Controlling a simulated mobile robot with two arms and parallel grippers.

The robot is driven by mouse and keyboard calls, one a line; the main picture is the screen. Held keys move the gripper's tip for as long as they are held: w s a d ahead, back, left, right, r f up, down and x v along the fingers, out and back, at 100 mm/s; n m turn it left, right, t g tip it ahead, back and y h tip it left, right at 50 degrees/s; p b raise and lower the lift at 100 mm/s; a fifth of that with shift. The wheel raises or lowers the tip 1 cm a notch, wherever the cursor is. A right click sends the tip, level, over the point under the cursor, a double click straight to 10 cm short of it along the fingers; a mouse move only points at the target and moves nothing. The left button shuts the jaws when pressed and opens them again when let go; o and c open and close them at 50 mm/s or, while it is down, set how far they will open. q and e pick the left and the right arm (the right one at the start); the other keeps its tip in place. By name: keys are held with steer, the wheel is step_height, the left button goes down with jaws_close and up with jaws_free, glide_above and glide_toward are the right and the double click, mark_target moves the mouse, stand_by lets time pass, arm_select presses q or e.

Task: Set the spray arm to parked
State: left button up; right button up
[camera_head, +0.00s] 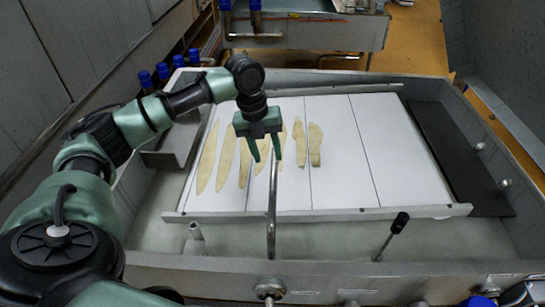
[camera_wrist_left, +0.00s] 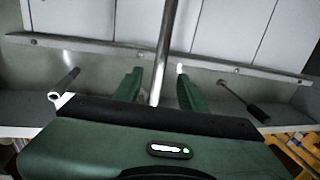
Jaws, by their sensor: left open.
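A slim shiny metal tube (camera_head: 271,215), which looks like the spray arm, rises from the front of the basin and reaches over the white board. In the left wrist view the tube (camera_wrist_left: 167,35) runs up between my fingers. My left gripper (camera_head: 268,156) is open and points down, its fingers on either side of the tube's line. I see a gap between the tube and each finger in the wrist view (camera_wrist_left: 159,72). The tube's far end is partly hidden behind the gripper in the head view. My right gripper does not show.
A white board (camera_head: 340,170) with several pale yellow strips (camera_head: 316,145) fills the basin. A black-handled lever (camera_head: 391,235) stands front right, a short metal peg (camera_head: 195,240) front left. A dark panel (camera_head: 455,160) lies right. Blue-capped fittings (camera_head: 163,72) line the back left.

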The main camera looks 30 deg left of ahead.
mark_target(273, 173)
arm_select(q)
steer(key=f, duration=0.3)
steer(key=d+f, duration=0.1)
steer(key=f, duration=0.2)
steer(key=shift+w+d, duration=0.1)
steer(key=shift+w, duration=0.05)
steer(key=shift+w+f+p, duration=0.1)
steer(key=shift+f+p, duration=0.2)
steer(key=shift+f, duration=0.2)
steer(key=shift+d, duration=0.1)
jaws_close()
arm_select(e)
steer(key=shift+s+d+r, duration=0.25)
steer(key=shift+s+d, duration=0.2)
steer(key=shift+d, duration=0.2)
